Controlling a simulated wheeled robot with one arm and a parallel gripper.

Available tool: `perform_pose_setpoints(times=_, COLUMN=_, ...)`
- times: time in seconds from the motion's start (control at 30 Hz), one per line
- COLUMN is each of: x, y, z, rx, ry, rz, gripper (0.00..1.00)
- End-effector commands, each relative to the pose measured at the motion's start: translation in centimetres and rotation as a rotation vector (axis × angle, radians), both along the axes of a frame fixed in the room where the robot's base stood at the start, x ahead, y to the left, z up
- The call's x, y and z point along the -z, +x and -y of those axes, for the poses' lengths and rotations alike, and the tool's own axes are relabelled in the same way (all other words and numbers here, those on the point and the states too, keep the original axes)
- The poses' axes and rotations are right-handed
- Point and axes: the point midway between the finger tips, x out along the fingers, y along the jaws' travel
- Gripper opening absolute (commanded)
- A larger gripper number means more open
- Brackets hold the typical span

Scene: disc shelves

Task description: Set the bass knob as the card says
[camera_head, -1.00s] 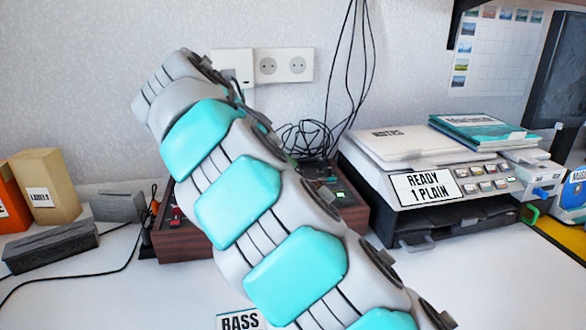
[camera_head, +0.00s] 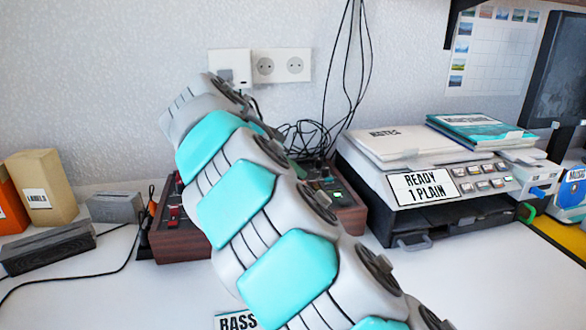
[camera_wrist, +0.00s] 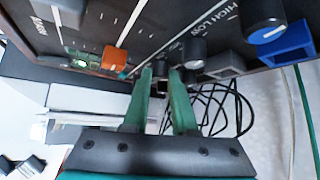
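The wood-sided control box (camera_head: 182,238) stands on the desk, its middle hidden behind my arm in the head view. Which knob is bass I cannot tell. My gripper (camera_wrist: 161,72) has green fingers a little apart, tips close to the panel beside the dark knob; nothing shows clearly between them. The card reading BASS (camera_head: 238,321) is cut off at the head view's bottom edge.
Black cables (camera_head: 305,135) hang behind the box. A printer (camera_head: 450,190) with a READY 1 PLAIN display stands at the right. A grey block (camera_head: 50,246) and a LABELS box (camera_head: 42,187) stand at the left. The desk in front of the printer is clear.

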Motion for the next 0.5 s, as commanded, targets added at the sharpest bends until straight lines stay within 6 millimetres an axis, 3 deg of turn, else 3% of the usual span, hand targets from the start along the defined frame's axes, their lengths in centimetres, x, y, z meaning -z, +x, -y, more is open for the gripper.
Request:
perform_pose_setpoints(times=0.17, x=-0.01, y=0.01, z=-0.02, rx=-0.001, ry=0.0, rz=0.001, gripper=0.0)
perform_pose_setpoints(times=0.5, x=-0.01, y=0.0, z=-0.03, rx=-0.001, ry=0.0, rz=0.0, gripper=0.0)
